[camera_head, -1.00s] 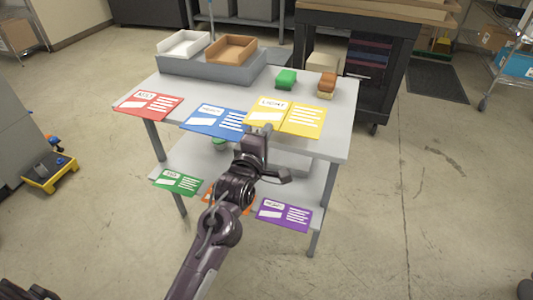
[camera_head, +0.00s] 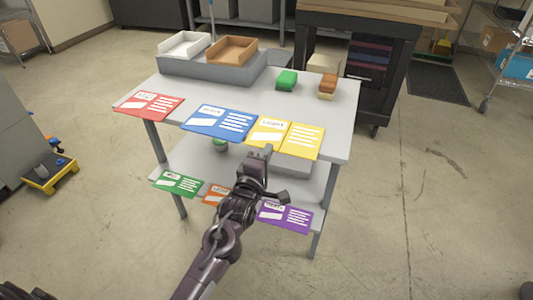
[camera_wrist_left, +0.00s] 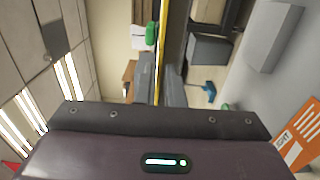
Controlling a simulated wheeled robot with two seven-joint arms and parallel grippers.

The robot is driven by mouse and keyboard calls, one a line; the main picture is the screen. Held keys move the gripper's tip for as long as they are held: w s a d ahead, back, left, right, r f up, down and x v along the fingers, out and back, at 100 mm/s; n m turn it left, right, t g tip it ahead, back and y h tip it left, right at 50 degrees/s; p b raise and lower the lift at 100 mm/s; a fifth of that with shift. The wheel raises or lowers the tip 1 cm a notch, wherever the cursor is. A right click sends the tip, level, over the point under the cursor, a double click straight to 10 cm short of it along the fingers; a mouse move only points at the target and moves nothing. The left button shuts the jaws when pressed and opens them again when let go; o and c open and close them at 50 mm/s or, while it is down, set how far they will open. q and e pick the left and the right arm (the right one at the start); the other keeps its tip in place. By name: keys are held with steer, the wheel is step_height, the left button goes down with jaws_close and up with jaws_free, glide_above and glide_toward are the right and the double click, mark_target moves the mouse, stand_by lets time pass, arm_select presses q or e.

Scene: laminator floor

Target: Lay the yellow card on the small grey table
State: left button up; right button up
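The yellow card (camera_head: 304,141) is at the front right edge of the grey table (camera_head: 235,88), beside the blue card (camera_head: 222,121). My left gripper (camera_head: 258,158) comes up from below, at the card's near edge. In the left wrist view the card shows edge-on as a thin yellow strip (camera_wrist_left: 162,40), running between the fingers of my left gripper (camera_wrist_left: 161,85), which are shut on it. I cannot tell whether the card touches the table. My right gripper is not in view.
A red card (camera_head: 149,104) lies at the table's front left. White (camera_head: 183,45) and brown (camera_head: 232,50) trays stand at the back; a green block (camera_head: 287,79) and a brown-topped stack (camera_head: 327,84) at right. The lower shelf holds green (camera_head: 177,184), orange (camera_head: 213,195) and purple (camera_head: 286,216) cards.

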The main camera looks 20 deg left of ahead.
arm_select(q)
steer(key=shift+o, duration=1.4)
steer(key=shift+r, duration=0.15)
